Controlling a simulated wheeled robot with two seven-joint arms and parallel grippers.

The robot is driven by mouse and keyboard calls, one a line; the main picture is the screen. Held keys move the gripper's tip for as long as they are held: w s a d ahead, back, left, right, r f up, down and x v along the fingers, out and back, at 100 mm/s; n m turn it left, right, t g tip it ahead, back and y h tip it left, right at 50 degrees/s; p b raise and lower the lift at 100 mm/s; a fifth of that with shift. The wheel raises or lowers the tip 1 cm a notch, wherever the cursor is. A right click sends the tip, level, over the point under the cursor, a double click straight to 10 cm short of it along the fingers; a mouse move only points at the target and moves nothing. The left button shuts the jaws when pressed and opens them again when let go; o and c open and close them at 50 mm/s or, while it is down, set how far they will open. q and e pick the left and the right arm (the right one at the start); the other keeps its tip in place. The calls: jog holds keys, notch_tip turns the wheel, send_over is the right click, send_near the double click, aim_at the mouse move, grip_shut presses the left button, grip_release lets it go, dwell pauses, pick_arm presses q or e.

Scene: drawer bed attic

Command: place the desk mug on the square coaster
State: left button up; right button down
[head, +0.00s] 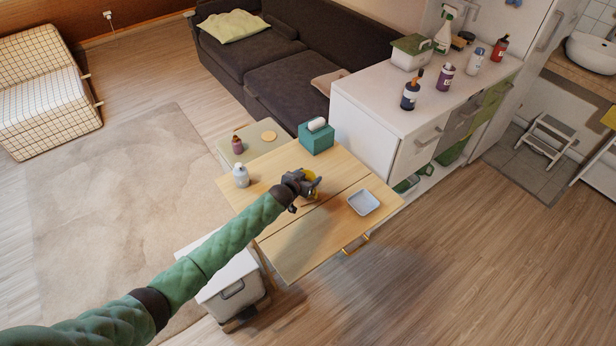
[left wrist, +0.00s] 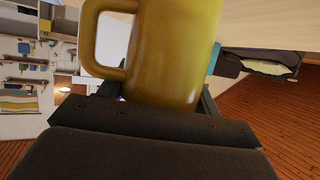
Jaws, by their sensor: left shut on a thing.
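The desk mug is yellow, and only a small part of it (head: 312,175) shows behind my gripper in the head view. In the left wrist view the mug (left wrist: 165,50) is large and close, with its handle to the left. My left gripper (head: 314,186) is shut on the mug, over the middle of the wooden table. I cannot tell whether the mug's base touches the tabletop. A pale, square, rimmed piece (head: 363,202) lies on the table to the right of the gripper, apart from it. It may be the square coaster. My right gripper is not in view.
The wooden table (head: 290,256) has free room at its front. A teal tissue box (head: 316,140) stands at its back edge and a white bottle (head: 241,177) at its left. A round tan disc (head: 268,136) lies beyond. A white cabinet (head: 375,110) stands at the right.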

pick_arm(q)
jog(key=shift+f, duration=0.7)
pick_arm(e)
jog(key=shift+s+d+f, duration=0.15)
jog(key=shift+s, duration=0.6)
pick_arm(q)
jog(key=shift+f, duration=0.1)
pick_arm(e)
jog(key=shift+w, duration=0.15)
pick_arm(q)
jog(key=o, duration=1.1)
